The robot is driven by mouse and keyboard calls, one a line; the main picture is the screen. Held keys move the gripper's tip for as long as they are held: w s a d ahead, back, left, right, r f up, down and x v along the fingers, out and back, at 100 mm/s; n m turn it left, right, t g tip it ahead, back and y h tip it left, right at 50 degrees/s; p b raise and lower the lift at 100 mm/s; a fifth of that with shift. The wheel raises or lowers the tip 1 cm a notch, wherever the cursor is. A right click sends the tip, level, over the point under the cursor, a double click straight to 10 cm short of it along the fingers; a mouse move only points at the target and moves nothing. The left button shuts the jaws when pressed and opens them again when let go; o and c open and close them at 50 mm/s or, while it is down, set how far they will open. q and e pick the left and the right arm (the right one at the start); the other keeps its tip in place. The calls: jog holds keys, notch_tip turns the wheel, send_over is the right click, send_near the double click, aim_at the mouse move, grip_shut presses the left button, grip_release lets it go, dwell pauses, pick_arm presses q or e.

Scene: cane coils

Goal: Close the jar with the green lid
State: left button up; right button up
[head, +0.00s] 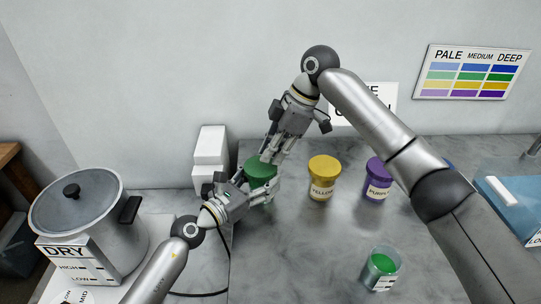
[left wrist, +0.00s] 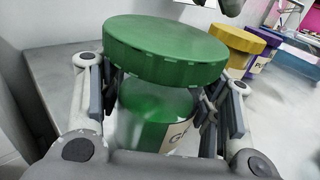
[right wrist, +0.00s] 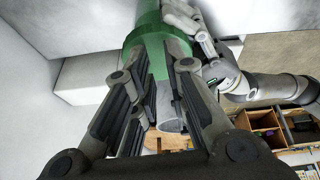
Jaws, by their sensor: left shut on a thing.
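The green jar (left wrist: 155,115) stands upright on the grey counter, its label partly hidden. The wide green lid (left wrist: 165,45) is over its mouth; I cannot tell whether it is fully seated. In the head view, the lid (head: 260,167) shows between my two grippers. My left gripper (head: 240,190) is shut on the jar below the lid, one finger on each side in the left wrist view. My right gripper (head: 272,155) is just above the lid, with its fingers apart; contact is unclear. Green also shows past its fingers in the right wrist view (right wrist: 150,30).
A yellow jar (head: 324,177) and a purple jar (head: 376,180) stand to the right. A glass jar with green contents (head: 380,267) is nearer the front. White boxes (head: 210,150) stand behind left; a large pot (head: 85,215) is at far left.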

pick_arm(q)
jog(key=o, duration=1.5)
pick_arm(e)
jog(key=shift+v, duration=0.9)
pick_arm(q)
jog(key=v, duration=1.2)
jog(key=shift+r, duration=0.1)
pick_arm(e)
jog(key=shift+r, duration=0.1)
